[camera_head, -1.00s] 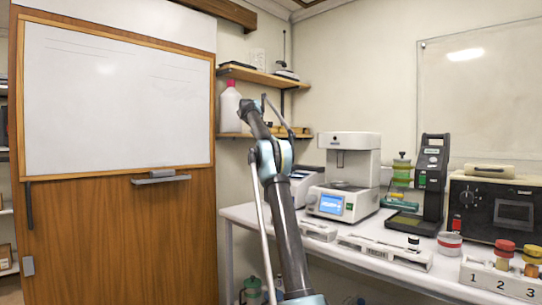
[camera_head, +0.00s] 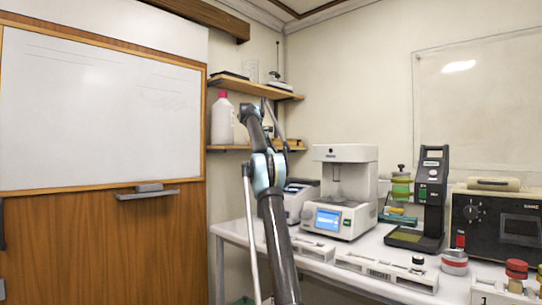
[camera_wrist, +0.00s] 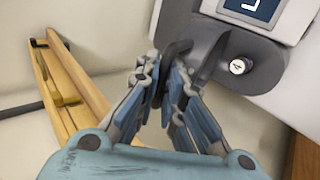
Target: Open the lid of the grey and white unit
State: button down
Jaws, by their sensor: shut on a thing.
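In the wrist view the grey and white unit (camera_wrist: 285,20) fills the upper right, with a dark blue square panel and a round silver lock or knob on its grey part. A dark grey handle (camera_wrist: 184,50) sticks out from its edge. My gripper (camera_wrist: 165,88) is closed around this handle, with fingers on both sides. I cannot tell whether the lid is raised. In the head view a grey and white unit (camera_head: 301,197) with a small screen stands on the bench, partly behind my arm; the gripper's tips are not clearly visible there.
On the bench (camera_head: 228,231) stand a white instrument (camera_head: 345,190) with a lit blue screen, a black tester (camera_head: 432,195) and a black box (camera_head: 495,220). A wooden shelf (camera_head: 235,148) holding a white bottle (camera_head: 222,122) is close behind my arm. A whiteboard panel (camera_head: 100,110) is at left.

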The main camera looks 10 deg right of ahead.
jog(key=shift+a, duration=0.1)
jog(key=c, duration=2)
grip_release()
jog(key=shift+d, duration=0.25)
jog(key=s+a+r, duration=0.3)
jog(key=s+a, duration=0.5)
jog(key=a, duration=0.5)
jog(key=shift+s+r, duration=0.15)
jog(key=shift+s, duration=0.2)
